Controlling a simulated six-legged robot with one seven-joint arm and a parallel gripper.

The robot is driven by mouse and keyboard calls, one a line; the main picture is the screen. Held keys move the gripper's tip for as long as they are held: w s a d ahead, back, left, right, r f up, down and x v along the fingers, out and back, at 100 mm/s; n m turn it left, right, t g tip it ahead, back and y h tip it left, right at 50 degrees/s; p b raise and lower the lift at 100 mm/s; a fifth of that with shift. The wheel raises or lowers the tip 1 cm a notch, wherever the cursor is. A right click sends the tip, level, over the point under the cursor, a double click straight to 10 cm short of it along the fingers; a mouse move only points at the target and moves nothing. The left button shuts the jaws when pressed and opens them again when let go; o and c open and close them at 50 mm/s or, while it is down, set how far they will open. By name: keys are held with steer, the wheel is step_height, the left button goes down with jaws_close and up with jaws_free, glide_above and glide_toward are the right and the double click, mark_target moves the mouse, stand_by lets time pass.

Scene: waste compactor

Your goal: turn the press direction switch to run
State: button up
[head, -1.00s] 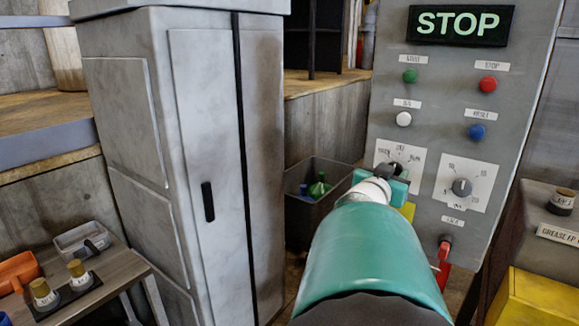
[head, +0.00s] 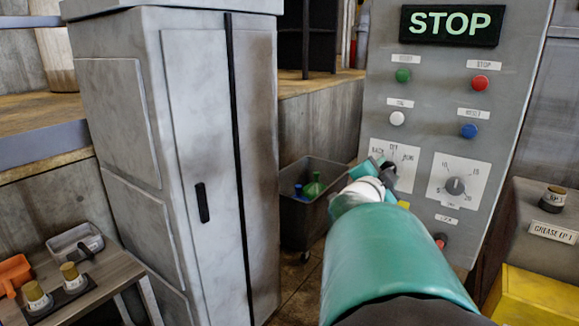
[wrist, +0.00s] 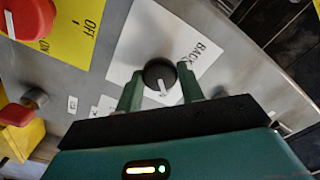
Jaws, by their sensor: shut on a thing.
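The press direction switch is a black round knob (wrist: 160,74) on a white plate on the grey control panel. In the head view its plate (head: 378,151) reads BACK, OFF and RUN from left to right, and my gripper partly covers the knob (head: 390,170). My gripper (wrist: 161,80) is shut on the knob, with one green finger on each side. The knob's white pointer line is turned toward the gripper's palm in the wrist view. There only the word BACK reads clearly, so I cannot tell the exact setting from it.
The panel also carries a lit STOP sign (head: 452,24), several push buttons and a timer dial (head: 456,187). A red rotary handle (wrist: 26,18) on a yellow OFF plate is near the switch. A grey cabinet (head: 190,150) and a bin (head: 312,205) stand left.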

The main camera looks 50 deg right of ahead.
steer(key=shift+m, duration=0.4)
steer(key=o, duration=1)
steer(key=shift+d, duration=0.1)
steer(key=shift+a, duration=0.2)
